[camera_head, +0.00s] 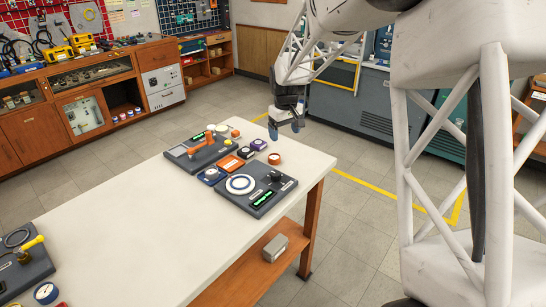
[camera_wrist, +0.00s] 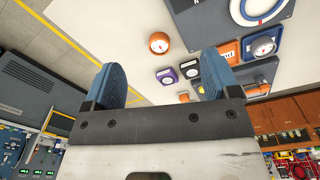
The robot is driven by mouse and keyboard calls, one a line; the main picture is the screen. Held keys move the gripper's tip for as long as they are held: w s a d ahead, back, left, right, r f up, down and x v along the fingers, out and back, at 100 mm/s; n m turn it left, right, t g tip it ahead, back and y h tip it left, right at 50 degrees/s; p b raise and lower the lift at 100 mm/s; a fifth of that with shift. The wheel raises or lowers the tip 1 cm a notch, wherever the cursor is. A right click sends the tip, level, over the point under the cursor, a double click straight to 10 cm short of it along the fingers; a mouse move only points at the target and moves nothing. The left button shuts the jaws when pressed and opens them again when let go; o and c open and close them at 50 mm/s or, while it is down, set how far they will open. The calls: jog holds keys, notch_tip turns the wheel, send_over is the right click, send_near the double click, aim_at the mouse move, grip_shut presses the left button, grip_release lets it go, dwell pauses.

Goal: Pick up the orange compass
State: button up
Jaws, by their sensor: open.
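A small round orange dial with a white face, which looks like the orange compass (camera_head: 274,158), lies on the white table (camera_head: 120,230) near its far right edge. It also shows in the wrist view (camera_wrist: 159,43), apart from the other items and beyond the gap between my fingers. My gripper (camera_head: 284,128) is open and empty, above and beyond the table's far edge. Its two blue fingers (camera_wrist: 163,68) are spread wide in the wrist view. Another round orange piece (camera_head: 235,133) lies farther back. Which is the compass is not certain.
Close to the dial are a purple piece (camera_head: 259,144), a black piece (camera_head: 246,152), an orange box (camera_head: 231,163) and a blue box (camera_head: 211,175). A grey panel with a white ring (camera_head: 258,196) and a panel with an orange handle (camera_head: 190,154) flank them. The table's middle is clear.

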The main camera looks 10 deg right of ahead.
jog(key=n, duration=0.1)
send_over(274, 156)
jog(key=shift+g, duration=0.3)
notch_tip(274, 156, down, 9)
jog(key=shift+w+f, duration=0.1)
jog(key=shift+f, duration=0.05)
jog(key=shift+f, duration=1.3)
jog(key=shift+f, duration=2.6)
jog(key=c, duration=1)
